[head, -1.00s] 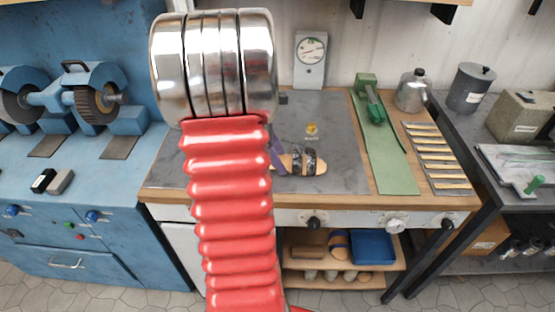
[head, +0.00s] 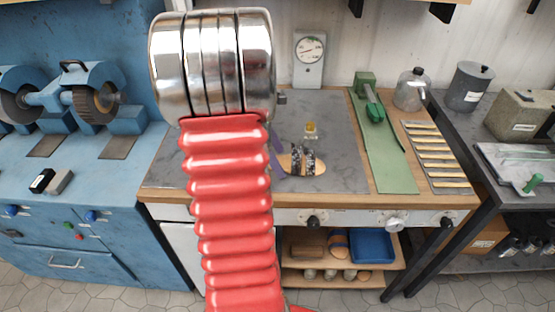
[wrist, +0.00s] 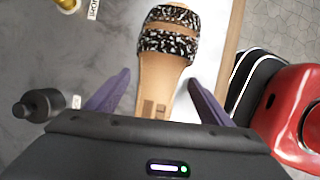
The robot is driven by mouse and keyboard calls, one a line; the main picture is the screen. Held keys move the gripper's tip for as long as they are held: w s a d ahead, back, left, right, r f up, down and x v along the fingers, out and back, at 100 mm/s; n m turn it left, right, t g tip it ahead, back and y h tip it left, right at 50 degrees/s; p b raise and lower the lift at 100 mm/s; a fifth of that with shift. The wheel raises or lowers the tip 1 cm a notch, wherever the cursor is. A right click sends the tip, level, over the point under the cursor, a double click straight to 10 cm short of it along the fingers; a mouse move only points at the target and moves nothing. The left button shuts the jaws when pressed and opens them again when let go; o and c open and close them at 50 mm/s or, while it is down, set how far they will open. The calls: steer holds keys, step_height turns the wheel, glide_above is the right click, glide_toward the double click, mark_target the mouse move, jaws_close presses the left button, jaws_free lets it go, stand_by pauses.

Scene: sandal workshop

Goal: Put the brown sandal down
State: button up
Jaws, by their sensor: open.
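The sandal (head: 316,168), with a tan sole and black-and-white speckled straps, lies on the grey worktop (head: 335,120) near its front edge. In the wrist view the sandal (wrist: 168,32) points away from me, and its heel end runs down between my fingers. My gripper (wrist: 160,80) is open, with one purple finger on each side of the heel and a visible gap on both sides. The lower heel is hidden by the gripper body. In the head view my arm hides most of the gripper; a purple finger shows left of the sandal.
A small yellow-topped bottle (head: 310,128) stands behind the sandal, near a white label (wrist: 93,9). A dark bottle-shaped thing (wrist: 40,105) is left of my gripper.

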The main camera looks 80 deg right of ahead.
steer(key=v, duration=1.2)
stand_by(0.3)
steer(key=shift+w+a, duration=0.1)
steer(key=w+a+r+m+t+h, duration=0.1)
steer(key=w+a+r+t, duration=0.1)
steer(key=w+a, duration=0.75)
steer(key=w+a+r+t+h, duration=0.1)
steer(key=w+a+r+t, duration=0.15)
steer(key=w+a, duration=0.65)
steer(key=s+a+m+t+y, duration=0.1)
steer(key=s+a+t, duration=0.1)
steer(key=a, duration=1.2)
steer(key=s+a+f+m+t+y, duration=0.1)
steer(key=a+t+y, duration=0.1)
steer(key=a, duration=1.2)
steer(key=shift+s+a+f+t, duration=0.3)
steer(key=shift+s+t, duration=0.1)
steer(key=shift+t, duration=0.35)
